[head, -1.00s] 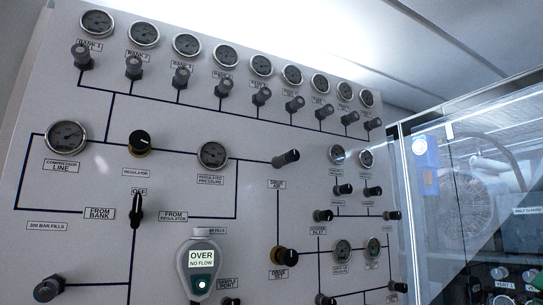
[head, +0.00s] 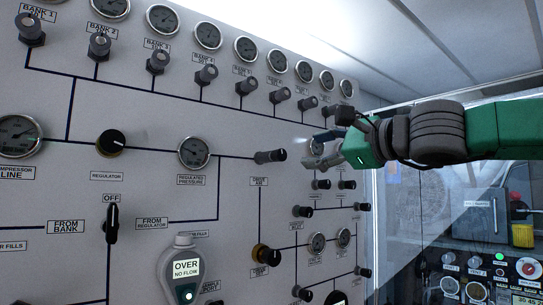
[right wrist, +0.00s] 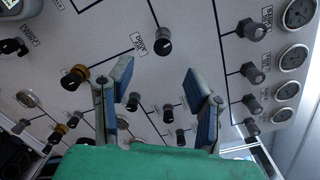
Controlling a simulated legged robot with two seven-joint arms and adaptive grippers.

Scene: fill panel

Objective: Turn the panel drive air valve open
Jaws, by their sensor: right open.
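The drive air valve is a dark cylindrical knob (head: 268,156) on the grey panel (head: 225,130), at the end of a line and above a "DRIVE AIR" label. It also shows in the right wrist view (right wrist: 163,41), beyond and between my open fingers. My right gripper (head: 313,150) comes in from the right of the head view, in front of the panel and just right of the knob. It is open and empty, apart from the knob. In the right wrist view its two blue-padded fingers (right wrist: 158,70) are spread wide. My left gripper is not in view.
A brass-based knob (head: 266,254) sits below the drive air label. Bank valves (head: 246,87) and gauges run along the top of the panel. A regulator knob (head: 111,142) and a hanging "OVER / NO FLOW" unit (head: 185,268) are at left. A glass enclosure stands at right.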

